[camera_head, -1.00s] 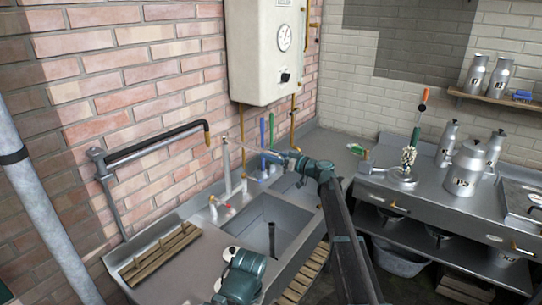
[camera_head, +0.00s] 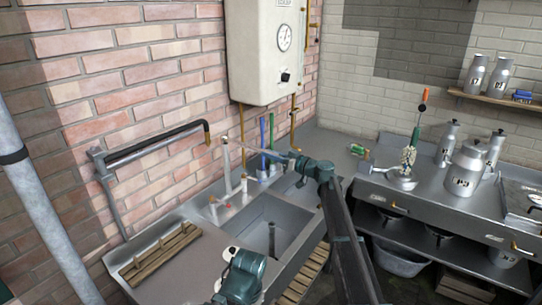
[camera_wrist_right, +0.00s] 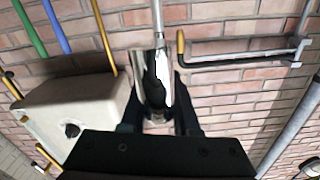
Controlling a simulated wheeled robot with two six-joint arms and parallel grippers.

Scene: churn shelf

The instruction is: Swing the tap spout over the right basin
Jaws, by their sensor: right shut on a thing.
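My right gripper (camera_wrist_right: 152,100) is shut on the metal tap spout (camera_wrist_right: 158,72) in the right wrist view; a thin bright pipe runs up from the jaws there. In the head view my right gripper (camera_head: 282,156) is small and partly hidden at the end of its arm, above the back of the sink. The tap's pale upright pipe (camera_head: 227,165) stands behind the left basin (camera_head: 268,222). The right basin (camera_head: 292,184) is partly covered by my right arm, so I cannot tell exactly where the spout lies over it. My left gripper is not in view.
A white boiler (camera_head: 265,55) hangs on the brick wall above the sink. A dark wall pipe (camera_head: 155,145) is at left. Blue and green handles (camera_head: 262,132) stand behind the sink. A wooden rack (camera_head: 160,255) lies on the left drainboard. Churns (camera_head: 466,170) stand on the right counter.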

